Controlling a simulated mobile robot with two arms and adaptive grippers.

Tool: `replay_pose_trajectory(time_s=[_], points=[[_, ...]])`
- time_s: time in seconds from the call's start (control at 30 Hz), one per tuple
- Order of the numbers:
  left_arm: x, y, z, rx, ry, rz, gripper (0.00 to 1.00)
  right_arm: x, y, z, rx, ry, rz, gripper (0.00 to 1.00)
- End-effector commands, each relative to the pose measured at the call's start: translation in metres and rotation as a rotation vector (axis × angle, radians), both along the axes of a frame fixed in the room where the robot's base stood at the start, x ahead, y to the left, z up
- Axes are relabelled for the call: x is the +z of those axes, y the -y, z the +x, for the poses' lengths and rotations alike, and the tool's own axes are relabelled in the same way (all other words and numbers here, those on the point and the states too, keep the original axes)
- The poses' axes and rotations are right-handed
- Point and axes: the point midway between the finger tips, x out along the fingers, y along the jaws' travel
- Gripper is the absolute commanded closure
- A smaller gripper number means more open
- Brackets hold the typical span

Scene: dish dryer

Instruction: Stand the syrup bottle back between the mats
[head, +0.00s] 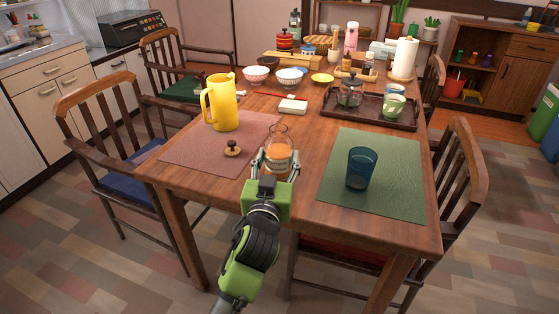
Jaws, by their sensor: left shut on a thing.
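The syrup bottle (279,142), clear glass with amber contents, stands out in the head view at the near middle of the table. It looks upright, in the gap between the pink mat (187,152) on the left and the green mat (393,198) on the right. My left gripper (278,165) is shut on it from the near side, its fingers on either side of the body. The fingers hide part of the lower bottle. I cannot tell whether its base touches the table. My right gripper is not in view.
A yellow pitcher (222,104) and a small brown knobbed piece (232,148) are on the pink mat. A blue glass (360,168) stands on the green mat.

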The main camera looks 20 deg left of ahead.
Motion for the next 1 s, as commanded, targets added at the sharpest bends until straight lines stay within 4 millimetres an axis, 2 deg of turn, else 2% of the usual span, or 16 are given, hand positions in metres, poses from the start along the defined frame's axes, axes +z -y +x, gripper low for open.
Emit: replay_pose_trajectory(time_s=[0.3, 0.6, 0.63, 0.67, 0.7, 1.0], points=[[-0.017, -0.005, 0.03, 0.0, 0.003, 0.002, 0.86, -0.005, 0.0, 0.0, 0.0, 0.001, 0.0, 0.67], [-0.018, -0.005, 0.031, 0.0, 0.004, 0.002, 0.86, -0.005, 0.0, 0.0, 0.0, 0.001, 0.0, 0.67], [-0.02, -0.005, 0.031, 0.0, -0.001, 0.002, 0.46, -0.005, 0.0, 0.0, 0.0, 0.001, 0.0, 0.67], [-0.02, -0.005, 0.031, 0.0, -0.001, 0.002, 0.38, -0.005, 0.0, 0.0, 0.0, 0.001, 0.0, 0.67], [-0.02, -0.005, 0.031, 0.0, -0.001, 0.002, 0.34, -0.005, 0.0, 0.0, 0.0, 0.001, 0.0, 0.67], [-0.02, -0.005, 0.031, 0.0, -0.001, 0.002, 0.34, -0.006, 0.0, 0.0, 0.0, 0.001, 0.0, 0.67]])
